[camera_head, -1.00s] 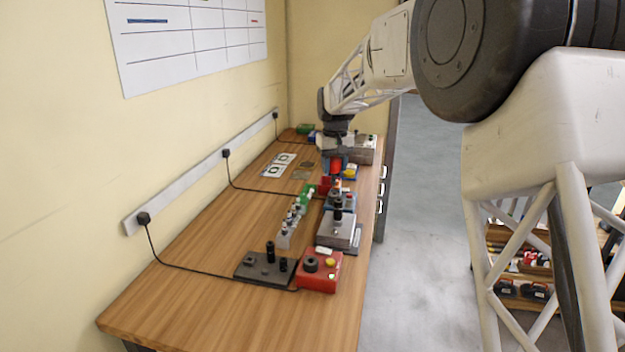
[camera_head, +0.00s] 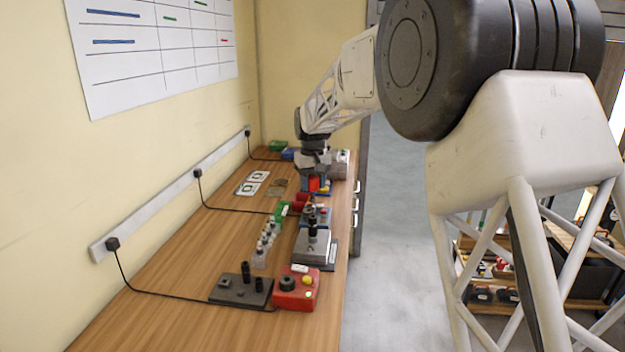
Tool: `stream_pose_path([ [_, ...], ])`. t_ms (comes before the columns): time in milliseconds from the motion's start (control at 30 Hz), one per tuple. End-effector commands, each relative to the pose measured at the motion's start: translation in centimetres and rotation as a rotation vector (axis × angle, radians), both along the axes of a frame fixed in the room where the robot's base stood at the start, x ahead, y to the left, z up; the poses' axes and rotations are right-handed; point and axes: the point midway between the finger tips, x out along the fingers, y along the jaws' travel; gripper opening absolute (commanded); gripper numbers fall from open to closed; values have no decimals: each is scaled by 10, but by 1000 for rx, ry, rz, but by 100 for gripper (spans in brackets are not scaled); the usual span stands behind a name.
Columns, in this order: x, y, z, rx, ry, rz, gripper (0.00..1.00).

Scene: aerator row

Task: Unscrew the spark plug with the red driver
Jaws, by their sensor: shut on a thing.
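My gripper (camera_head: 314,184) is over the far part of the wooden bench (camera_head: 180,300). It is shut on a red thing (camera_head: 314,184), which looks like the red driver. Just below and in front of it is a blue-based fixture (camera_head: 321,219) with a dark metal part on top. I cannot tell whether the driver touches anything there, and the spark plug is too small to make out. A grey block (camera_head: 312,248) with a dark upright part stands nearer on the bench.
A red box (camera_head: 297,290) with a yellow button and a dark plate (camera_head: 240,291) with black posts stand at the front. A row of small metal parts (camera_head: 265,243) stands left of the grey block. Cables run to a wall socket strip (camera_head: 170,190). The left front bench is clear.

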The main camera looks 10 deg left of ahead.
Motion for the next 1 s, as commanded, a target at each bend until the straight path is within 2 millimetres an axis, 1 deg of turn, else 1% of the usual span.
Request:
stream_pose_path([
  [200, 0, 0, -18, 0, 0, 0, 6],
  [433, 0, 0, -32, 0, -1, 0, 6],
  [600, 0, 0, -36, 0, -1, 0, 6],
  [1000, 0, 0, -36, 0, -1, 0, 6],
])
